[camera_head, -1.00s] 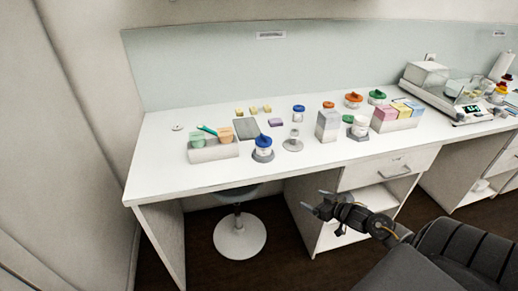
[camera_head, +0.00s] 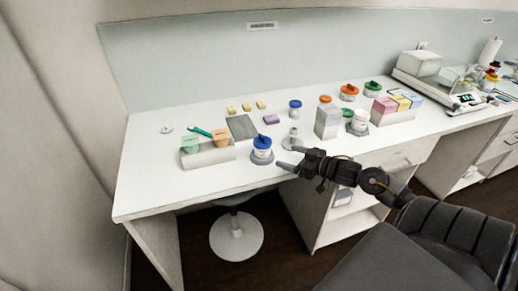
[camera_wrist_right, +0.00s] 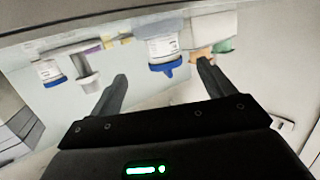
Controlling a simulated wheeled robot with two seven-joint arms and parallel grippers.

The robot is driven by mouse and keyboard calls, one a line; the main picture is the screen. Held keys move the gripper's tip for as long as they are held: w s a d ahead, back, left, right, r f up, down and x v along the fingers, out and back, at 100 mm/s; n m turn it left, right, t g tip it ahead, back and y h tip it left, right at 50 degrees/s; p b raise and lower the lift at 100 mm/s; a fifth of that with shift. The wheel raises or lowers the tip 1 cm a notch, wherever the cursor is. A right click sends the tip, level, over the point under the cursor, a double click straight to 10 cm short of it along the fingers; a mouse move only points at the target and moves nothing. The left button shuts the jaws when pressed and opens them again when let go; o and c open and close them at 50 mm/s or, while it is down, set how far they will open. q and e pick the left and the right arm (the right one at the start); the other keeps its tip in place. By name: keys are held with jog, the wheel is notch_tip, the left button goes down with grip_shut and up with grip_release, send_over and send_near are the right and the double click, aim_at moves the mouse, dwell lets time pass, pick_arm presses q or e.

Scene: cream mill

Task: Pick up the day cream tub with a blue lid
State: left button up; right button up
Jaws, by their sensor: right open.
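A white tub with a blue lid (camera_head: 262,150) stands on a small grey round base near the front edge of the desk. A smaller white tub with a blue lid (camera_head: 295,110) stands farther back; the labels are too small to read. My right gripper (camera_head: 288,157) is open and empty, just right of the front tub, with its fingers pointing at it and apart from it. In the right wrist view, which looks upside down, the front tub (camera_wrist_right: 164,50) shows beyond and between the open fingers (camera_wrist_right: 162,74). My left gripper is not in view.
A small grey-white object (camera_head: 291,137) stands close behind my right gripper. The desk's left front is clear.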

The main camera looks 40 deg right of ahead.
aim_at(269, 151)
jog(key=x, duration=0.3)
jog(key=shift+a+r, duration=0.1)
jog(key=shift+r, duration=0.1)
jog(key=shift+p+x, duration=0.3)
jog(key=shift+x, duration=0.7)
jog(key=shift+w+f, duration=0.1)
jog(key=shift+f, duration=0.1)
jog(key=p+x, duration=0.1)
jog(key=x, duration=0.3)
jog(key=shift+w+a+r+p, duration=0.1)
jog(key=shift+w+a+p, duration=0.1)
jog(key=shift+w+p, duration=0.1)
jog(key=shift+w+a, duration=0.1)
jog(key=shift+w, duration=0.15)
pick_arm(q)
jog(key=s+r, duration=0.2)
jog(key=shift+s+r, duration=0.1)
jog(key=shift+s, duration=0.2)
